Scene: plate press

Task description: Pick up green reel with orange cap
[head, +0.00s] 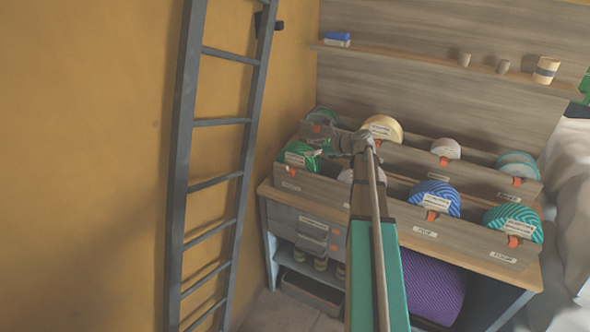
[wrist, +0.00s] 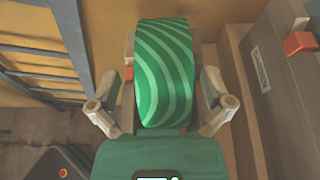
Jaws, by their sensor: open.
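The green reel (wrist: 163,75) with lighter green stripes stands in the middle of the wrist view, in a wooden rack slot. In the head view the green reel (head: 300,157) sits at the left end of the front rack row, with a pale label. A small orange cap (wrist: 129,73) shows at the reel's left edge in the wrist view. My gripper (wrist: 166,108) is open, with one finger on each side of the reel; whether the fingers touch it I cannot tell. In the head view my arm's end (head: 350,145) is beside the reel, partly hidden by my arm.
Other reels stand in the rack, among them a blue one (head: 434,198) and a teal one (head: 513,222). The wooden rack wall (wrist: 275,100) rises right of my gripper. A dark ladder (head: 180,160) leans at the left wall. A shelf (head: 440,65) runs above.

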